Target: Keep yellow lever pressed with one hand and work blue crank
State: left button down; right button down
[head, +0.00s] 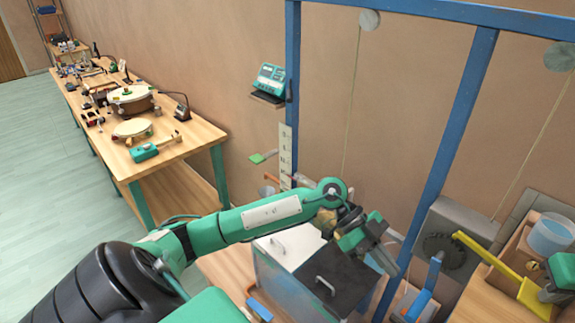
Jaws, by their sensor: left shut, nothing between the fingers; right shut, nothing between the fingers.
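The yellow lever (490,255) slants down to the right across the lower right of the head view, ending in a wider yellow plate. The blue crank (429,282) stands left of the lever, in front of a grey box with a dark round grille. My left gripper (388,258) is shut and empty, above a dark lid and a little left of the blue crank, apart from it as far as I can see. My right gripper (556,284) is partly cut off at the right edge. It is shut, close to the lever's lower end; I cannot tell whether it touches.
A blue frame post (455,130) rises behind the crank, with cords hanging from pulleys. A grey bin with a dark lid (340,275) lies below my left arm. A light blue cup (549,236) stands at right. A long wooden bench (185,138) with instruments is far left.

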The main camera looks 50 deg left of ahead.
jog(key=w+a+p+v, duration=0.1)
jog(key=p+v, duration=0.1)
jog(key=v, duration=0.6)
jog(key=shift+w+r+p, duration=0.2)
jog(key=shift+w+p, duration=0.1)
jog(key=shift+w, duration=0.05)
jog(key=shift+a, duration=0.1)
dwell(0.3)
